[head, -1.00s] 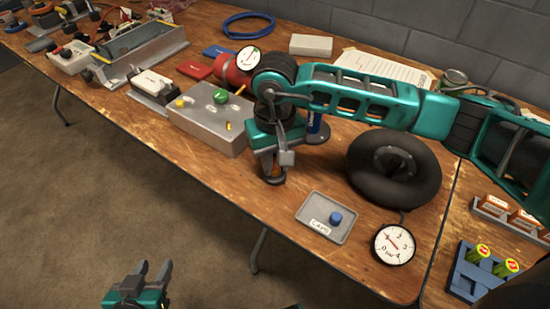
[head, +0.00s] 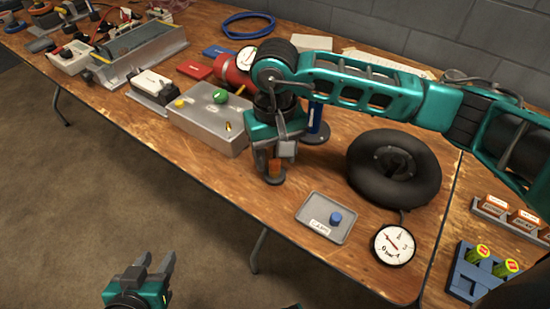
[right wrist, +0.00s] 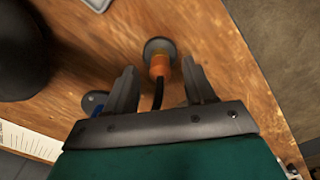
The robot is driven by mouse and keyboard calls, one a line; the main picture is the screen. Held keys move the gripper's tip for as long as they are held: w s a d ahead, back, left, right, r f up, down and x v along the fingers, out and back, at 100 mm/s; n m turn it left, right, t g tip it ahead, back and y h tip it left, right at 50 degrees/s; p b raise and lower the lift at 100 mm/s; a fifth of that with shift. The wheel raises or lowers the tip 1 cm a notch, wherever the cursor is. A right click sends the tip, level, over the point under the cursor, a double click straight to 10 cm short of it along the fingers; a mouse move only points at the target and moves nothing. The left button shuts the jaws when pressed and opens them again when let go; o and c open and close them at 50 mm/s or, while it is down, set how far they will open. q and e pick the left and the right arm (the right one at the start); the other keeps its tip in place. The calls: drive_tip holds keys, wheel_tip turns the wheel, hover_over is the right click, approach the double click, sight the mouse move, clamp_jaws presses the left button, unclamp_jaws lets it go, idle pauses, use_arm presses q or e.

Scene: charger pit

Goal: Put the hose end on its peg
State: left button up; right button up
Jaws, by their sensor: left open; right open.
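The orange hose end (right wrist: 160,66) stands on a dark round base (right wrist: 158,46) in the right wrist view, with a black hose running from it toward my gripper. In the head view the orange hose end (head: 275,168) is upright over the round base (head: 271,180) on the table. It hides any peg inside it. My right gripper (right wrist: 160,72) is open, its fingers apart on either side of the hose end, with gaps showing. My left gripper (head: 155,266) is open and empty, low in the head view, in front of the table.
A grey tray (head: 312,230) with a blue cap, a dial gauge (head: 394,245) and a black wheel (head: 360,185) lie to the right. A grey metal box (head: 200,128) stands left of my right gripper. A blue upright cylinder (head: 315,122) stands just behind it.

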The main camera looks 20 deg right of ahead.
sight(275, 158)
wheel_tip(275, 158, up, 11)
drive_tip(key=shift+p, duration=0.35)
drive_tip(key=shift+f, duration=0.1)
